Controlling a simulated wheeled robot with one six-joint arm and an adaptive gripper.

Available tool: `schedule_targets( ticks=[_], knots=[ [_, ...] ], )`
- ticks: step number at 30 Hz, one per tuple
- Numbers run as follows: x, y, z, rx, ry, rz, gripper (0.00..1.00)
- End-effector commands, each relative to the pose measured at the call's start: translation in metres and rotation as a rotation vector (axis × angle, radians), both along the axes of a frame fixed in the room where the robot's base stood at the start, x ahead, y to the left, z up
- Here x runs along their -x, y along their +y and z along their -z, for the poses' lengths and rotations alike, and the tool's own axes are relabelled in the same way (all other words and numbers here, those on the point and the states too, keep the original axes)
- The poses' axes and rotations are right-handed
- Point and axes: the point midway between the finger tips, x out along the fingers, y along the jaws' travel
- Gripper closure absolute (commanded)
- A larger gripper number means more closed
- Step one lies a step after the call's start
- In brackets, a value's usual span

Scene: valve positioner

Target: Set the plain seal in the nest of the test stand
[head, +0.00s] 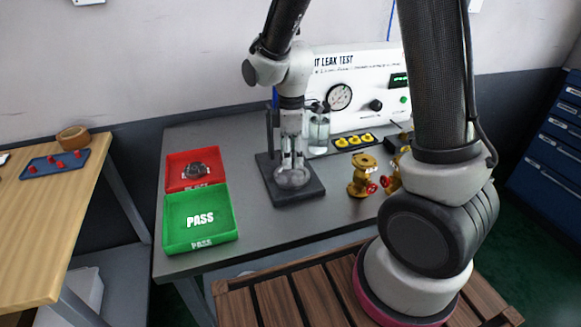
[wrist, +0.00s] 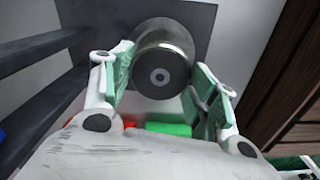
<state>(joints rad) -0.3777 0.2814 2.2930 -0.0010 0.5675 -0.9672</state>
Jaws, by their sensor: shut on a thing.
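The test stand's dark square base (head: 265,170) is on the grey bench, with a round silvery piece (head: 292,179) over its middle. My gripper (head: 291,163) points down at this piece. In the wrist view, the two green-padded fingers of my gripper (wrist: 160,80) are on either side of the round silvery piece (wrist: 160,58), shut on it. It has a grey face with a small ring at its centre. The base (wrist: 195,20) shows behind it. I cannot make out the plain seal or the nest separately, nor any gap under the piece.
The red tray (head: 176,183), holding a dark round part, and the green PASS tray (head: 232,228) are left of the stand. A clear jar (head: 319,132), a black tray of yellow parts (head: 371,137), the leak test panel (head: 350,68) and brass valves (head: 362,178) are to the right.

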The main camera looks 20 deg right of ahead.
Motion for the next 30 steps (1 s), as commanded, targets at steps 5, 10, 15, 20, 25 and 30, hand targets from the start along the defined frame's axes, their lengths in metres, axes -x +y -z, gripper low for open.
schedule_targets(
  ticks=[5, 10, 15, 20, 25, 30],
  knots=[
    [0.000, 0.000, 0.016, 0.000, 0.000, 0.000, 0.79],
    [0.000, 0.000, 0.042, 0.001, 0.002, 0.000, 0.79],
    [0.000, 0.000, 0.049, -0.001, -0.002, 0.000, 0.79],
    [0.000, 0.000, 0.049, -0.001, -0.002, 0.000, 0.79],
    [0.000, 0.000, 0.052, 0.000, -0.001, 0.000, 0.34],
    [0.000, 0.000, 0.051, 0.000, -0.001, 0.000, 0.20]
  ],
)
